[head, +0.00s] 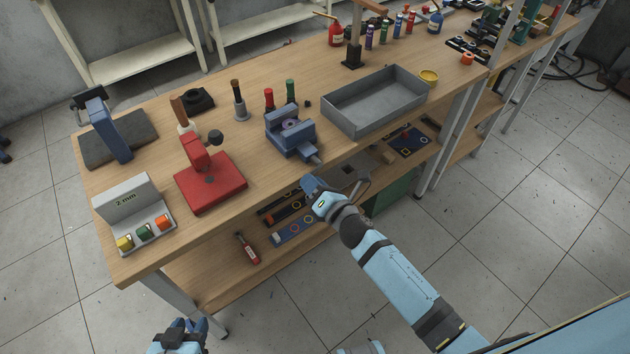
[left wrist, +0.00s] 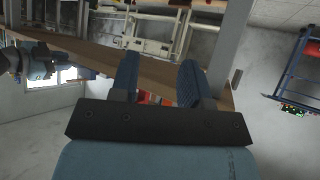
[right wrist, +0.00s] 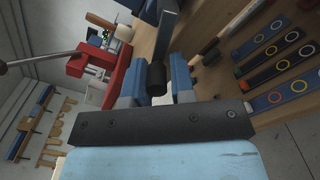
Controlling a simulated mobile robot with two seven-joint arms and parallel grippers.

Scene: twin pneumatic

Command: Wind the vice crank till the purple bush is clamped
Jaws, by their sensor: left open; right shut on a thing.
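The blue vice (head: 291,143) stands at the front edge of the workbench. The purple bush (head: 290,124) sits between its jaws; I cannot tell whether both jaws touch it. The crank (head: 316,160) sticks out from the vice's front, over the bench edge. My right gripper (head: 311,184) is at the crank, just off the edge. In the right wrist view its fingers are shut on the dark crank handle (right wrist: 157,80), with the grey crank arm (right wrist: 167,38) beyond. My left gripper (head: 184,328) is open and empty, low in front of the bench; its fingers also show in the left wrist view (left wrist: 160,80).
A grey tray (head: 375,103) stands right of the vice. A red press (head: 209,182) and a white gauge block with coloured bushes (head: 136,212) stand to its left. Red and green-topped tools stand behind it. The lower shelf (head: 215,275) holds several items below.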

